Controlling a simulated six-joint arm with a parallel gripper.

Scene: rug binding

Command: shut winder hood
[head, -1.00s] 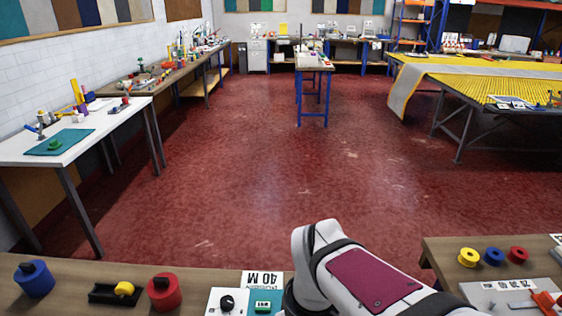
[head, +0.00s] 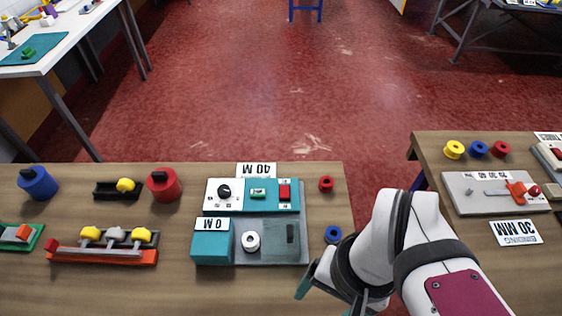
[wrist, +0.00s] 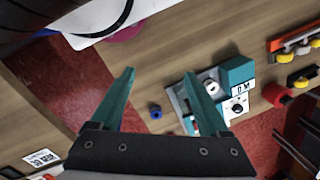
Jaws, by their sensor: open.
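The winder sits on the near bench in the head view: a teal block (head: 212,246) marked 0 M, a white spool (head: 251,241) beside it and a grey, partly see-through plate (head: 288,243) with a dark slot on the right. I cannot make out clearly which part is the hood or how it stands. My gripper (head: 305,286) is low at the winder's right front, partly hidden by my wrist. In the wrist view my gripper (wrist: 160,74) has its two teal fingers wide apart and nothing between them; the right finger covers part of the winder (wrist: 236,72).
A control panel (head: 223,194) with a black knob and red switch stands behind the winder. A blue spool (head: 333,234) and a red spool (head: 326,184) lie to its right. A rack with yellow handles (head: 90,233) lies left. A gap separates the right bench (head: 425,150).

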